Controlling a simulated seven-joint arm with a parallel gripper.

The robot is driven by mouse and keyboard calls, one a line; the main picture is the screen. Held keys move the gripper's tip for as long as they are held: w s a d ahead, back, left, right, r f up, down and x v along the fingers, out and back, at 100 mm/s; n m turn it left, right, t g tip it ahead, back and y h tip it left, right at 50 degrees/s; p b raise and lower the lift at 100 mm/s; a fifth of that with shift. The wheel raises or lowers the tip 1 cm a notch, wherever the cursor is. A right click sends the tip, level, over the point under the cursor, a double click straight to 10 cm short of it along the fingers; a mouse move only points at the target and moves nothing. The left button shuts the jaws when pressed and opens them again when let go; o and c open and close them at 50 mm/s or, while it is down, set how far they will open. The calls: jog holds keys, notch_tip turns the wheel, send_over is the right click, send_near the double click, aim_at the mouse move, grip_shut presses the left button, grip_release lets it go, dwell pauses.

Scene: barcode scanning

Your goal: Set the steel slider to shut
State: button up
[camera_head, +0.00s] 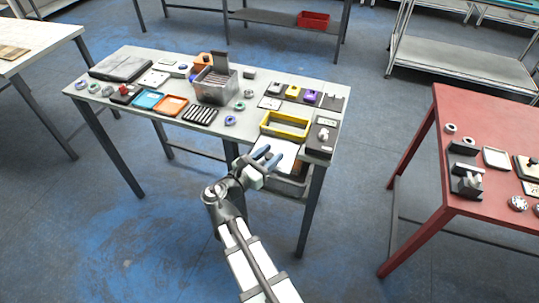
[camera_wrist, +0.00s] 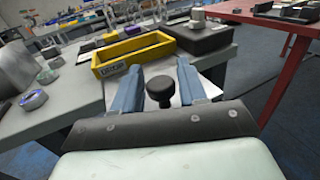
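A pale flat plate (camera_head: 284,154) shows at the table's front edge, below the yellow tray, with a grey bin-like body (camera_head: 290,186) under it. I take this plate to be the steel slider, but cannot be sure. In the wrist view a round black knob (camera_wrist: 159,91) stands on the pale plate (camera_wrist: 208,86). My gripper (camera_head: 268,156) is over the plate. Its two blue fingers are apart, and in the wrist view the knob shows between them (camera_wrist: 160,84), with gaps at both sides. The plate's far end and how far it is slid are hidden.
The yellow tray (camera_head: 285,125) lies just beyond my gripper, with a black box (camera_head: 321,138) to its right. A metal box (camera_head: 216,86) stands mid-table among several small items. A red table (camera_head: 470,215) is at the right, with open floor between.

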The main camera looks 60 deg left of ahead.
aim_at(274, 153)
jog(key=shift+r, duration=0.1)
grip_shut()
jog(key=shift+a, duration=0.1)
jog(key=w+a, duration=0.3)
jog(key=shift+d, duration=0.1)
dwell(0.3)
jog(key=shift+o, duration=1.1)
grip_release()
jog(key=shift+s, duration=0.1)
jog(key=v, duration=1.3)
jog(key=shift+s+d, duration=0.2)
jog(key=shift+s, duration=0.15)
